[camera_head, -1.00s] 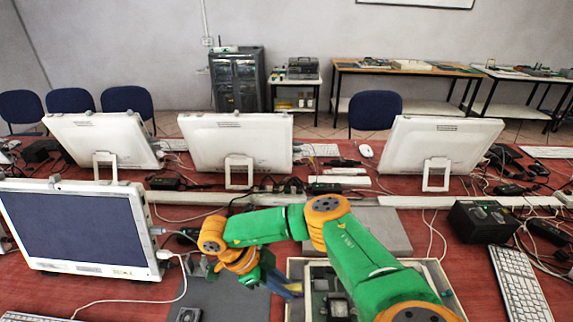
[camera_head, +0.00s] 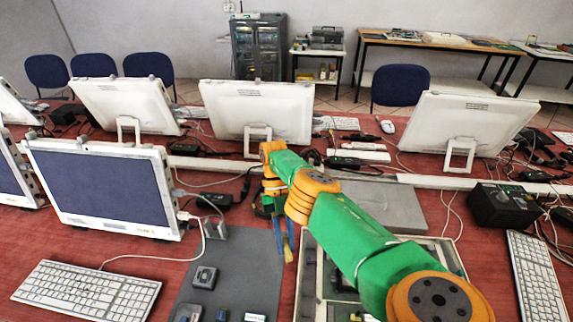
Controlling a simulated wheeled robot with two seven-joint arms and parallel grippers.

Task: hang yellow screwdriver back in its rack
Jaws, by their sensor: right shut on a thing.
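My right arm reaches in from the lower right, and its gripper (camera_head: 272,208) points down above the right edge of a grey mat. My left gripper is not in view.
The grey mat (camera_head: 238,262) carries several small blocks. A light-rimmed tray (camera_head: 307,282) lies right of it, partly under my arm. A monitor (camera_head: 100,190) and a keyboard (camera_head: 85,288) stand left. A grey flat panel (camera_head: 385,208) and cables lie behind.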

